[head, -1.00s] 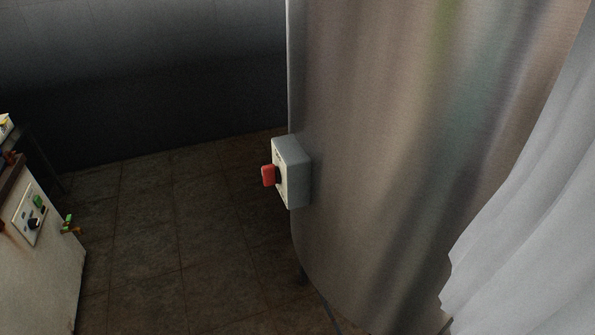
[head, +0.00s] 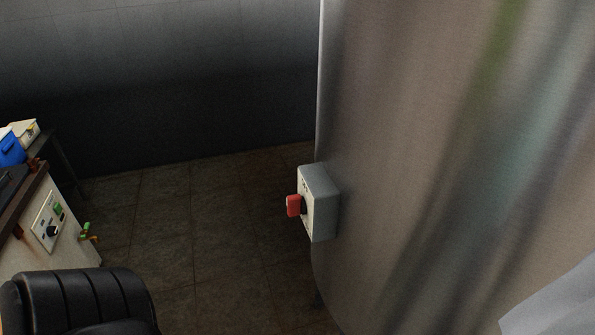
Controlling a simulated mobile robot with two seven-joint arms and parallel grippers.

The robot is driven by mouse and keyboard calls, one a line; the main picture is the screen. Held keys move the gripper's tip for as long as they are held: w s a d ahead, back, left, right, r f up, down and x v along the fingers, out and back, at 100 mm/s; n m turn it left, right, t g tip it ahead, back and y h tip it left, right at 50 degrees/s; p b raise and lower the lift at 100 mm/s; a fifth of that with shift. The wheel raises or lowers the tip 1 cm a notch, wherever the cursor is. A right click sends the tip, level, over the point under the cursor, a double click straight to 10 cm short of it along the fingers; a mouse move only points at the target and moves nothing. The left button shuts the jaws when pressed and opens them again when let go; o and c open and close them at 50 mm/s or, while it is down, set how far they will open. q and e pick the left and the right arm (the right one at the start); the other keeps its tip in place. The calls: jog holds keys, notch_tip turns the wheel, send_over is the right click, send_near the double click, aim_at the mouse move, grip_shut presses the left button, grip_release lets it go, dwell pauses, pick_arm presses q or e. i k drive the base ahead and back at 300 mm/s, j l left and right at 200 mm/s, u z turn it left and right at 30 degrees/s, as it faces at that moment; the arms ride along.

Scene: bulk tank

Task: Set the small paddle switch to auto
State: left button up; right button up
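A grey switch box (head: 321,203) is fixed to the side of the large metal tank (head: 420,150), right of the middle in the head view. A red paddle or handle (head: 294,205) sticks out from its left face. I cannot read any marks or tell its setting. A second, pale control panel (head: 48,222) with a black knob (head: 52,231) and a green part (head: 58,209) is on a cabinet at the left. Neither of my grippers is in view.
A black padded chair (head: 85,298) stands at the bottom left, in front of the cabinet. A blue object (head: 11,149) and a pale box (head: 27,131) are at the far left. The tiled floor (head: 215,235) between cabinet and tank is clear. White cloth (head: 560,305) shows at the bottom right.

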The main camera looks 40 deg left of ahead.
aim_at(296, 203)
jog(key=j, duration=0.45)
jog(key=i+j, duration=0.15)
jog(key=j, duration=0.25)
jog(key=j+z, duration=0.15)
jog(key=j, duration=0.75)
jog(key=k+j+z, duration=0.15)
jog(key=j, duration=0.25)
jog(key=j+z, duration=0.2)
jog(key=j, duration=0.2)
jog(key=k+j+z, duration=0.55)
jog(key=j, duration=0.2)
jog(key=i, duration=0.1)
